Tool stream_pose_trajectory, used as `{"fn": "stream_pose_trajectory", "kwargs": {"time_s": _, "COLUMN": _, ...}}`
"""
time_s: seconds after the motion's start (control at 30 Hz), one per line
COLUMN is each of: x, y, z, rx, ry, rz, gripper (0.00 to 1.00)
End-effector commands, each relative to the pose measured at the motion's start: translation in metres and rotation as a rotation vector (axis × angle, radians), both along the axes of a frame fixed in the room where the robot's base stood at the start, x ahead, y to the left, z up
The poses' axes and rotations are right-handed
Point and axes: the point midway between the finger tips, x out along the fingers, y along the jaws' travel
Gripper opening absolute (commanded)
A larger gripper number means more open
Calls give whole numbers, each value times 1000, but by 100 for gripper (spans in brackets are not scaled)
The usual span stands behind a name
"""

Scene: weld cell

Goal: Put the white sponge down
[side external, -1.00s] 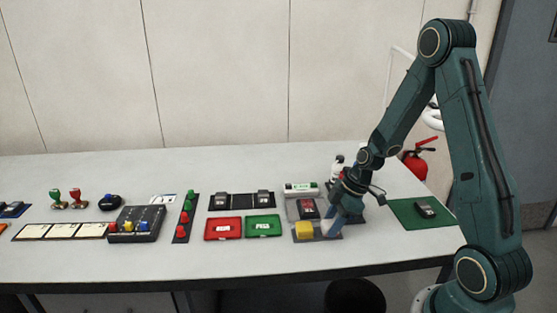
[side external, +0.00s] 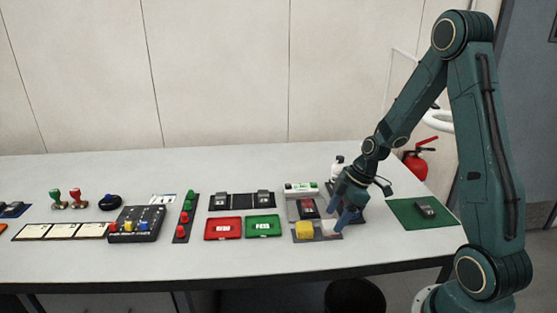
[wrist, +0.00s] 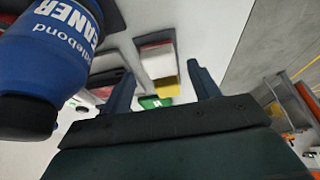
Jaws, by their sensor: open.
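The white sponge (side external: 329,227) lies on a dark grey mat (side external: 318,238) near the table's front edge, just right of a yellow sponge (side external: 304,230). My gripper (side external: 346,223) is open, slightly above and to the right of the white sponge, and looks apart from it. In the wrist view, a pale block that looks like the white sponge (wrist: 158,64) shows beyond and between my two spread fingers (wrist: 162,76), with a yellow edge (wrist: 167,82) beside it. Nothing is held between the fingers.
Red (side external: 223,228) and green (side external: 263,226) trays lie left of the sponges. A green mat (side external: 405,212) with a dark device lies to the right.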

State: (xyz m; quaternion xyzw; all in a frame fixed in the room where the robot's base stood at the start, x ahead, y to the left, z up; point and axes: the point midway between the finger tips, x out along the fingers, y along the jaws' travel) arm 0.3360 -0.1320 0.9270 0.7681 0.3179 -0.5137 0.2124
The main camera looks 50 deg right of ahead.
Motion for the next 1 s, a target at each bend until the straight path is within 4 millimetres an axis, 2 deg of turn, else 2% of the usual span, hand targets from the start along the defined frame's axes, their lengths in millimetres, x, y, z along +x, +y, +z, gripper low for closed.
{"fn": "stream_pose_trajectory", "kwargs": {"time_s": 0.4, "x": -16, "y": -17, "z": 56, "rx": -3, "ry": -3, "rz": -2, "gripper": 61}}
{"fn": "stream_pose_trajectory", "kwargs": {"time_s": 0.6, "x": -22, "y": -23, "z": 76, "rx": -2, "ry": -2, "rz": -2, "gripper": 61}}
{"fn": "stream_pose_trajectory", "kwargs": {"time_s": 0.8, "x": -25, "y": -25, "z": 85, "rx": -2, "ry": 0, "rz": 1, "gripper": 61}}
{"fn": "stream_pose_trajectory", "kwargs": {"time_s": 1.0, "x": -25, "y": -25, "z": 86, "rx": 0, "ry": 0, "rz": 1, "gripper": 61}}
